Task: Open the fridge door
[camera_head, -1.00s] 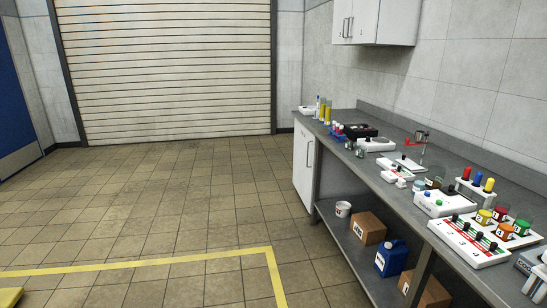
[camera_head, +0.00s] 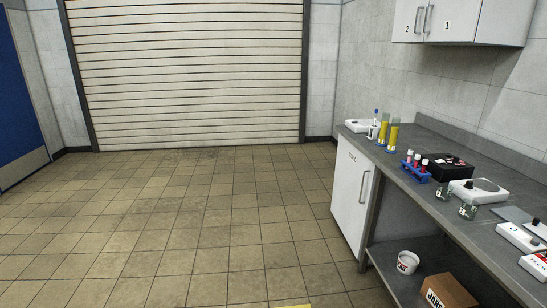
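A white door front (camera_head: 349,195) with a vertical metal handle (camera_head: 364,186) and small dark lettering, too small to read surely, stands under the far end of the grey workbench on the right. It looks shut. I take it for the fridge door, though I cannot be certain. My gripper is not in view, so its state and its distance from the handle do not show.
The bench top (camera_head: 437,199) holds a test tube rack (camera_head: 415,172), yellow cylinders (camera_head: 388,133) and devices. Its lower shelf holds a white tub (camera_head: 407,262) and a box (camera_head: 447,292). A white wall cabinet (camera_head: 462,22) hangs above. The tiled floor (camera_head: 190,225) is clear.

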